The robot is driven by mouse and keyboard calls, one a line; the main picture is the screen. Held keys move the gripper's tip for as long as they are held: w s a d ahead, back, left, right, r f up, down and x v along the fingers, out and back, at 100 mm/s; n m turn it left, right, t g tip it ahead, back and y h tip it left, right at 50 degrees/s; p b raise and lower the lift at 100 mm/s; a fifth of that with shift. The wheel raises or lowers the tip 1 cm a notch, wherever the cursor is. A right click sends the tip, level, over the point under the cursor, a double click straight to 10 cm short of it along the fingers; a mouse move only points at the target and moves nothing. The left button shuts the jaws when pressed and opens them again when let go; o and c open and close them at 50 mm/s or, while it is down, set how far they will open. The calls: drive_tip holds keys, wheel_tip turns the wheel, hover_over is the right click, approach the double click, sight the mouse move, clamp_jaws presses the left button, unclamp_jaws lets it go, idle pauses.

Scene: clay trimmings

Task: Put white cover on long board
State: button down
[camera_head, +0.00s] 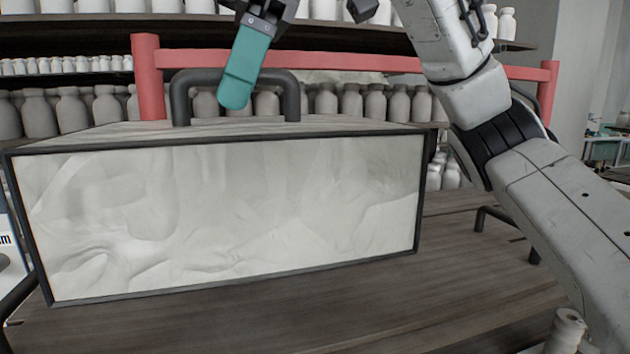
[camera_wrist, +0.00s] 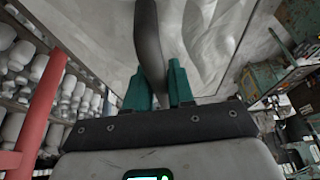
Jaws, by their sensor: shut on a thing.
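The white cover (camera_head: 230,215) is a large box with pale, cloudy panels and a dark frame. It stands in the middle of the head view over the dark wooden board (camera_head: 450,285). Its lower edge slopes in the picture; I cannot tell whether it touches the board. A dark arched handle (camera_head: 180,95) rises from its top. My gripper (camera_head: 240,98) comes from above with teal fingers at this handle. In the wrist view, the handle (camera_wrist: 150,45) passes between the teal fingers (camera_wrist: 160,85), which are shut on it. The cover's far side is hidden.
A red rail (camera_head: 145,75) runs behind the cover. Shelves (camera_head: 400,105) of pale bottles fill the back. A dark low handle (camera_head: 500,218) stands at right. A spool-like pale object (camera_head: 566,328) is at bottom right. Bare wood shows in front and right of the cover.

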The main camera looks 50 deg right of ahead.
sight(317, 118)
drive_tip(key=d, duration=0.1)
drive_tip(key=d+f, duration=0.1)
drive_tip(key=d, duration=0.2)
drive_tip(key=shift+s+d+f+p, duration=0.1)
drive_tip(key=shift+s+f+p, duration=0.2)
drive_tip(key=shift+s+p, duration=0.1)
drive_tip(key=d+f, duration=0.2)
drive_tip(key=s+d+f, duration=0.1)
drive_tip(key=d+f, duration=0.1)
drive_tip(key=f, duration=0.3)
drive_tip(key=d+f, duration=0.1)
drive_tip(key=f, duration=0.1)
drive_tip(key=shift+s+d+f+p, duration=0.1)
drive_tip(key=shift+s+f+p, duration=0.05)
drive_tip(key=shift+f+p, duration=0.15)
drive_tip(key=c, duration=1.4)
unclamp_jaws()
drive_tip(key=o, duration=0.4)
drive_tip(key=shift+o, duration=0.2)
